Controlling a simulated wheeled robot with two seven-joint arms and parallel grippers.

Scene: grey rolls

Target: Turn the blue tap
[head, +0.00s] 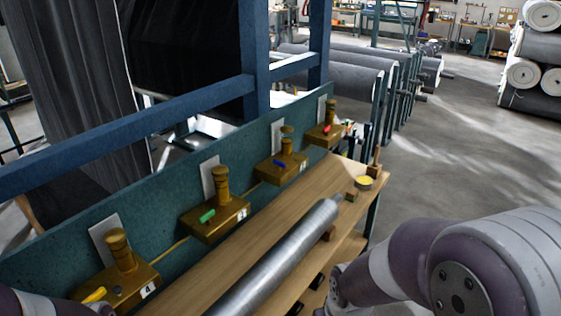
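The blue tap is a brass fitting (288,168) with a small blue lever (279,163), fixed to the green panel (255,140) at mid-picture. Its lever points toward the lower left. It is one of a row of similar brass taps, between the green-lever tap (222,206) and the red-lever tap (322,135). Part of my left arm shows at the bottom left corner, close to the yellow lever. My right arm fills the lower right. Neither gripper can be seen, and nothing touches the blue tap.
A yellow-lever tap (118,281) stands nearest, at the lower left. A wooden bench (225,262) runs below the taps and carries a long metal roller (285,252). A small yellow-topped round item (365,182) sits at the bench's far end. Blue frame beams (180,103) cross behind.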

